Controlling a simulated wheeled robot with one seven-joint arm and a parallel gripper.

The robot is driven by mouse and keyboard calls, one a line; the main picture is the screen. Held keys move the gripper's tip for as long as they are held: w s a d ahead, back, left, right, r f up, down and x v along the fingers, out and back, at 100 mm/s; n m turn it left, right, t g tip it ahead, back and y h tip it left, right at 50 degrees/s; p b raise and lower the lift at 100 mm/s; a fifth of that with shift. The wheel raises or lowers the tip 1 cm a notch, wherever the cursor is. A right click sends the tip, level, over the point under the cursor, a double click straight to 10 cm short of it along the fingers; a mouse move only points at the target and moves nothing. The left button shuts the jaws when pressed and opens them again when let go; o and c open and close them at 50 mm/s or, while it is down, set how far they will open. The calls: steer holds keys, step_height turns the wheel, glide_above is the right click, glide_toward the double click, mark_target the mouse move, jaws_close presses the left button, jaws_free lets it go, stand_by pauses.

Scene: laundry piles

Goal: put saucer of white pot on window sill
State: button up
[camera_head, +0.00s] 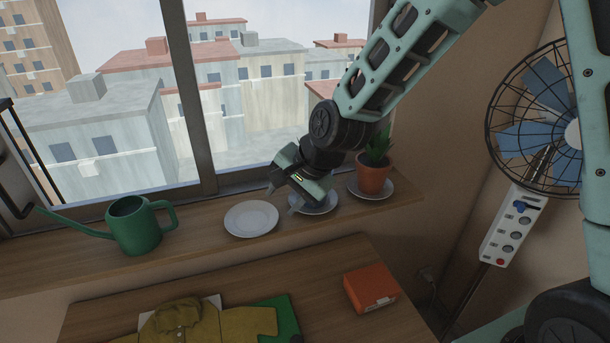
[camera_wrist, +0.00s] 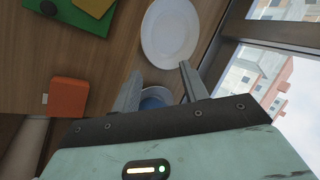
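A white saucer (camera_head: 251,218) lies flat and empty on the wooden window sill (camera_head: 215,250); it also shows at the top of the wrist view (camera_wrist: 170,28). No white pot is visible.
A green watering can (camera_head: 135,228) stands at the left of the sill. A terracotta pot with a plant (camera_head: 372,178) stands on a saucer (camera_head: 385,192) at the right. Below are a table with an orange box (camera_head: 371,289) and yellow clothing (camera_head: 185,322). A fan (camera_head: 545,120) is right.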

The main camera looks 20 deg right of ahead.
steer(key=s+a+p+v, duration=0.1)
steer(key=v, duration=1)
steer(key=shift+s+a, duration=0.2)
steer(key=shift+s, duration=0.05)
steer(key=s+f+n+g+h+b, duration=0.1)
steer(key=s+f+n+g, duration=0.1)
steer(key=s+n, duration=0.6)
steer(key=s+a+f+n+g+h+b, duration=0.1)
steer(key=s+f+n+g+h, duration=0.1)
steer(key=s+n, duration=0.7)
steer(key=s+f, duration=0.1)
steer(key=s, duration=0.3)
steer(key=shift+s+a+f+g+h, duration=0.15)
steer(key=shift+s+a+g+h, duration=0.05)
steer(key=shift+a+g+h, duration=0.1)
